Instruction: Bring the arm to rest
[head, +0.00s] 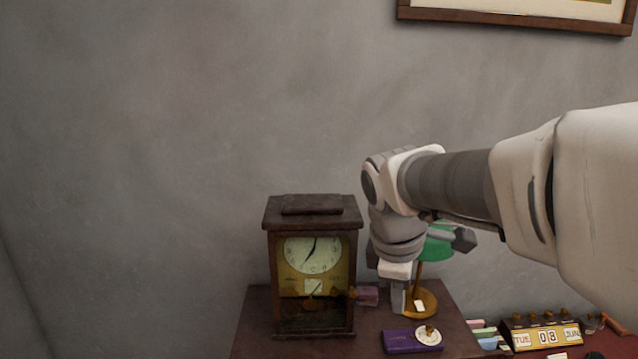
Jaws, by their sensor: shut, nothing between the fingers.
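My arm reaches in from the right edge and bends down over a dark wooden surface. My gripper (397,302) points downward at its end, just right of a wooden clock. Its fingers are together with nothing seen between them. The fingertips are in front of a brass lamp base, and I cannot tell the exact gap to it or to the surface below.
The wooden clock (311,212) stands left of my gripper. A green-shaded lamp (437,246) is partly hidden behind my arm. A purple case (399,341) lies below the fingers. A date block (520,339) is at right. Clear wall fills the upper left.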

